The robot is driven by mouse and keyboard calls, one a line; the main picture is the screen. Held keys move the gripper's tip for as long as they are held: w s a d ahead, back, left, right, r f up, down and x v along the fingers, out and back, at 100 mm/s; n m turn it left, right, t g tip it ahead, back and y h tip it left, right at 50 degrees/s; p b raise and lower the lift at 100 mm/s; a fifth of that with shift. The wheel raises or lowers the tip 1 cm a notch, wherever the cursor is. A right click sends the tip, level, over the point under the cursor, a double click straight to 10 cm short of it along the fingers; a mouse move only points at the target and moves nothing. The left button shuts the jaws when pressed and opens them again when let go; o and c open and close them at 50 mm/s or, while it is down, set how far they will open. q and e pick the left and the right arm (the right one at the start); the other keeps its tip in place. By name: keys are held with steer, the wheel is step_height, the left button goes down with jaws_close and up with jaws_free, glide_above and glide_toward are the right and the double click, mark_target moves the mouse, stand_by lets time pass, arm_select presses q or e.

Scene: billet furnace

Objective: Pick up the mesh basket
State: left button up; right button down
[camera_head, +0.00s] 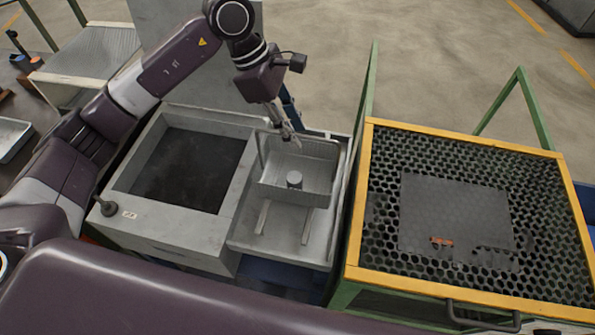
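A small grey mesh basket (322,168) is right of centre, over the pale tray section beside the dark square opening. A short grey cylinder (294,180) stands inside it. My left arm reaches over from the left, and my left gripper (290,136) points down at the basket's far rim. The fingers overlap the rim in the picture, but they are small and partly lost against the grey. I cannot tell whether they are closed on the rim, or whether the basket is resting or slightly raised. My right gripper is not in view.
A grey housing with a dark square opening (188,168) lies left of the basket. Two pale rails (308,226) extend in front of the basket. A large yellow-framed black mesh bin (366,200) on green legs stands close on the right. Open floor (430,65) lies behind.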

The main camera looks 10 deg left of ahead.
arm_select(q)
steer(key=shift+f, duration=0.15)
stand_by(0.4)
jaws_close()
steer(key=shift+w, duration=0.1)
stand_by(0.4)
